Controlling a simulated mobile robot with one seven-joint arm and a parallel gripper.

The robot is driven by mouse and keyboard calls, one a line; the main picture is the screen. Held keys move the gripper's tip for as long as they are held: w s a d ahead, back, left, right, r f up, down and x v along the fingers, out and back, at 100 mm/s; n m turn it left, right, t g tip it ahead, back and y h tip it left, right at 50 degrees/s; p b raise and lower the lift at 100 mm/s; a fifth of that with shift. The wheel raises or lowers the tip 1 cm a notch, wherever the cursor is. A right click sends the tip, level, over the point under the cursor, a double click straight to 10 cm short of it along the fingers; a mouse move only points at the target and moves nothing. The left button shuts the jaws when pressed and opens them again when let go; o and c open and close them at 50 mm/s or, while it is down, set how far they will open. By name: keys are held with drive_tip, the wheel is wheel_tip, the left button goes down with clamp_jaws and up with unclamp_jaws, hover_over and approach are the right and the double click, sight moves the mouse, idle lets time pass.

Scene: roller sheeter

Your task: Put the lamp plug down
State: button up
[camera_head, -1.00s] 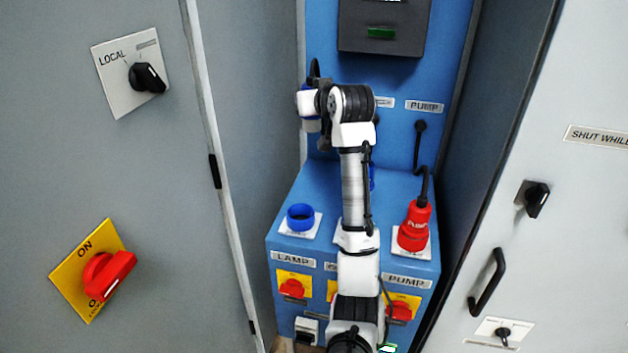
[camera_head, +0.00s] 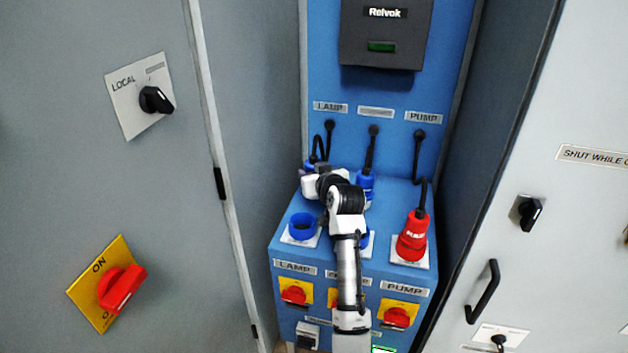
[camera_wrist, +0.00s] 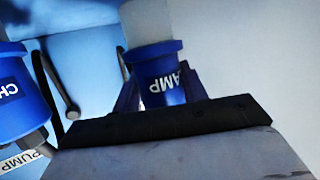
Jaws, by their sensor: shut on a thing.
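The blue lamp plug (camera_wrist: 160,72), its label partly reading "AMP", sits between the two fingers of my gripper (camera_wrist: 162,92) in the wrist view. In the head view the lamp plug (camera_head: 310,165) shows only in part behind my gripper (camera_head: 314,178), at the back left of the blue console top. Its black cable runs up to the back panel under the LAMP label (camera_head: 330,107). I cannot tell whether the plug touches the console top. The round blue lamp socket (camera_head: 302,228) is empty, in front of my gripper.
A second blue plug (camera_head: 365,187) stands close to the right of my gripper; it also shows in the wrist view (camera_wrist: 18,95). The red pump plug (camera_head: 412,240) stands in its socket at the right. Grey cabinet walls flank the console.

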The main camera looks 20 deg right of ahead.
drive_tip(key=shift+f, duration=1.35)
drive_tip(key=shift+f, duration=0.15)
drive_tip(key=o, duration=1.2)
drive_tip(key=shift+s, duration=0.1)
drive_tip(key=b+v, duration=0.2)
drive_tip(key=v, duration=1)
drive_tip(key=shift+b, duration=0.3)
